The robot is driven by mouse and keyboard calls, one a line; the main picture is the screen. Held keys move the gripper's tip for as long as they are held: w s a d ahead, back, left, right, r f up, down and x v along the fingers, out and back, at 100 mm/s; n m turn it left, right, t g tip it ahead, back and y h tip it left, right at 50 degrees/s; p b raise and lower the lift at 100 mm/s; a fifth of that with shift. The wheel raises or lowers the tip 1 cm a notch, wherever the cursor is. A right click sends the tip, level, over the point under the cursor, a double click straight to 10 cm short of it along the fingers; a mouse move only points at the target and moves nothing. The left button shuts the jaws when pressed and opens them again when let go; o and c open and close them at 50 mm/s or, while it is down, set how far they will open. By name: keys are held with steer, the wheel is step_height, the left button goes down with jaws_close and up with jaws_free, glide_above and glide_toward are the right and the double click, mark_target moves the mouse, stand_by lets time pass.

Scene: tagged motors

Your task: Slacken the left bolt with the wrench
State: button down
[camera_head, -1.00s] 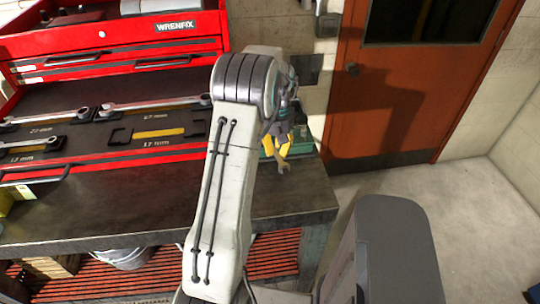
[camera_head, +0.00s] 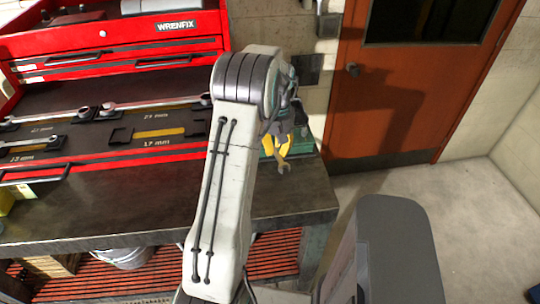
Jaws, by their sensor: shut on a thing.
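My gripper (camera_head: 283,140) hangs over the back right end of the bench, partly hidden behind my own arm. It is shut on a grey wrench (camera_head: 283,167), whose open end points down below yellow parts at the gripper. The left bolt cannot be made out. Whether the wrench touches anything is also unclear.
A red tool chest (camera_head: 120,55) stands on the dark bench (camera_head: 120,215) at left. Its open drawer holds several wrenches (camera_head: 45,145) and an empty yellow slot (camera_head: 160,132) marked 17 mm. An orange door (camera_head: 385,110) and clear floor (camera_head: 460,200) lie to the right.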

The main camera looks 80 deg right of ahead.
steer(key=shift+f+b, duration=0.5)
steer(key=shift+f, duration=0.2)
stand_by(0.3)
steer(key=shift+s+d+n+p, duration=0.5)
steer(key=shift+s+d+n, duration=0.15)
steer(key=shift+n, duration=0.35)
steer(key=shift+s+r, duration=0.1)
steer(key=shift+s+d+n, duration=0.2)
steer(key=shift+d+n, duration=0.1)
steer(key=shift+n, duration=0.1)
steer(key=shift+w, duration=0.1)
stand_by(0.6)
